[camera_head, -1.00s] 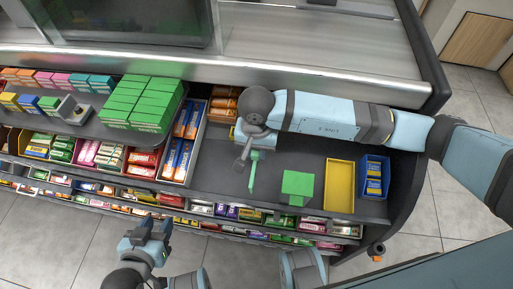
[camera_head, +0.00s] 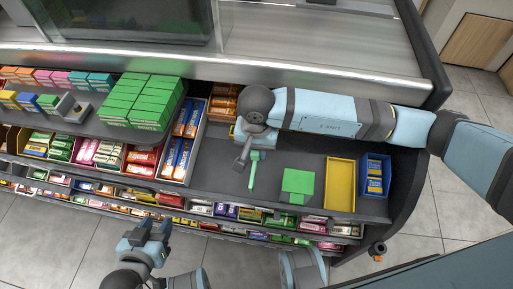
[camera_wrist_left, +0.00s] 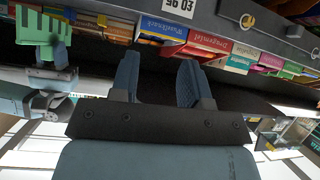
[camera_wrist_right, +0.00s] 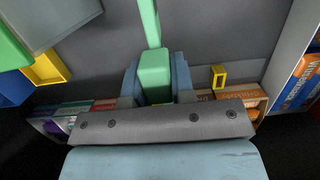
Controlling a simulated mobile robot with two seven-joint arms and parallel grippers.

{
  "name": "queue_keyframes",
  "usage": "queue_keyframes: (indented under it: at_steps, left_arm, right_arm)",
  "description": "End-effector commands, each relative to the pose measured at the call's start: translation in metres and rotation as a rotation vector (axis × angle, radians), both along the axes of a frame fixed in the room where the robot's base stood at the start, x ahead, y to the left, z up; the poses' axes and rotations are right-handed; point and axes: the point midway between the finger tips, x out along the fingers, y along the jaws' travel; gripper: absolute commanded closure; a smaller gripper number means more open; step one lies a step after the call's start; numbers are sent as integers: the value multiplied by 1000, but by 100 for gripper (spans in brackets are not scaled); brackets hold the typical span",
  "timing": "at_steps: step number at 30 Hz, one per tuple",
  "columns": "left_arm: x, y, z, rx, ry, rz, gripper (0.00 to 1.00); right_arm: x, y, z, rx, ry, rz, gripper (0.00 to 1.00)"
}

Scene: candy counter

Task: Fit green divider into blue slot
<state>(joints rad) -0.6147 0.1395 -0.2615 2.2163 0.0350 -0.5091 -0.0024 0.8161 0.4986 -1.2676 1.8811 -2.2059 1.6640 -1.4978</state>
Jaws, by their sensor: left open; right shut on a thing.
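A green piece with a block-shaped handle (camera_head: 256,156) and a thin strip is held over the dark shelf in the head view. I take it as the divider. My right gripper (camera_wrist_right: 154,90) is shut on this handle, and the strip (camera_wrist_right: 149,22) extends away from the fingers. The wrist hides part of the grip in the head view. A blue bin (camera_head: 369,190) holding blue-yellow packs stands at the shelf's right end, well right of the divider. I cannot tell whether it is the blue slot. My left gripper (camera_head: 148,234) is open and empty, in front of the counter; its spread fingers show in its wrist view (camera_wrist_left: 158,82).
A square green piece (camera_head: 298,182) and a yellow tray (camera_head: 340,184) lie between the divider and blue bin. A small yellow frame (camera_wrist_right: 218,76) is right of my right gripper. Filled candy bins (camera_head: 183,132) bound the left. Bare shelf (camera_head: 217,172) shows around the divider.

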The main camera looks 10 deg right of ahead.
Motion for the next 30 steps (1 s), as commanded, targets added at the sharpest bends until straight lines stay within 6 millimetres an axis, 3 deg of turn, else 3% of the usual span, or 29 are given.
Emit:
queue_keyframes:
  at_steps: [10,30]
  left_arm:
    - [-1,0,-7,4,10,-1,57]
    - [-2,-1,-29,5,13,-3,57]
  right_arm:
    - [6,-3,4,-3,-12,-5,100]
    - [8,-5,-17,-4,-10,-6,100]
